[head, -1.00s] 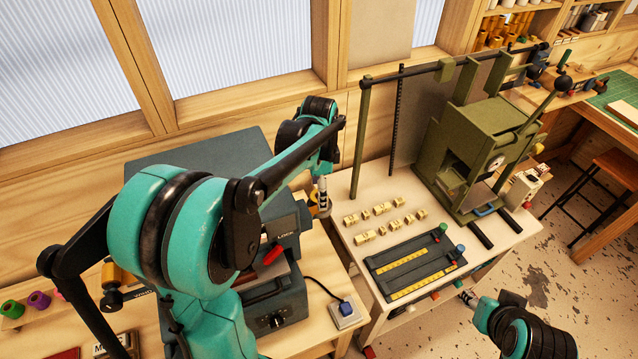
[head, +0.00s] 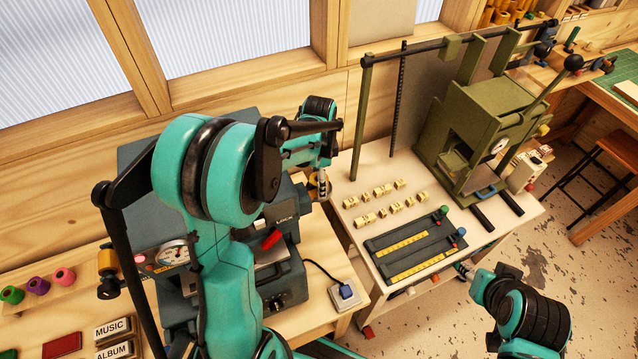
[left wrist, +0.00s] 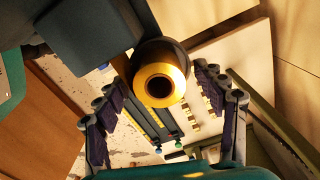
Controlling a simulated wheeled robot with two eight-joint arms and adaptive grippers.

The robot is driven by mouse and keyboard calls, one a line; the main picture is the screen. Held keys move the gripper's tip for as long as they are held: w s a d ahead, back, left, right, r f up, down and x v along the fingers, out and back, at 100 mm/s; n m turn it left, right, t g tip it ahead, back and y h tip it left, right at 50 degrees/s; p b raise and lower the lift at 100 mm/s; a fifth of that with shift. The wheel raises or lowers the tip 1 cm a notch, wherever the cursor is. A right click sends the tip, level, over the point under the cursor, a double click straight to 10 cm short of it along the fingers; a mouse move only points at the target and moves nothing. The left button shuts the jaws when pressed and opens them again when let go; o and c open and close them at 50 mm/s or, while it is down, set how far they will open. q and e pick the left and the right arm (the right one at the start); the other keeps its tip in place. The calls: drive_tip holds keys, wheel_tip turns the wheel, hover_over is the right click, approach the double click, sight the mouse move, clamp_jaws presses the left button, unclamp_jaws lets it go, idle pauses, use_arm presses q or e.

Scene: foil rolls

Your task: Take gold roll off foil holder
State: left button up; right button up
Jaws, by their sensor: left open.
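The gold roll (left wrist: 160,88) faces the left wrist camera end-on, its dark hollow core showing. It is at the side of the dark grey machine (left wrist: 95,35), with a dark round part behind it. In the head view a small gold bit (head: 313,184) of it shows beside my left gripper (head: 323,188). In the left wrist view my left gripper (left wrist: 162,82) is open, with one finger on each side of the roll and visible gaps between. My right gripper (head: 464,269) is low at the right, small and partly hidden; its jaws cannot be made out.
The dark grey machine marked LOCK (head: 290,240) stands on the wooden bench. A white table (head: 365,235) to the right holds brass type, a dark tray (head: 415,248) and a green press (head: 470,135). Coloured rolls (head: 38,286) stand at the left. A cable and blue switch (head: 347,292) lie in front.

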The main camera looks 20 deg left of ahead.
use_arm(q)
drive_tip(key=c, duration=1.3)
drive_tip(key=shift+r, duration=0.15)
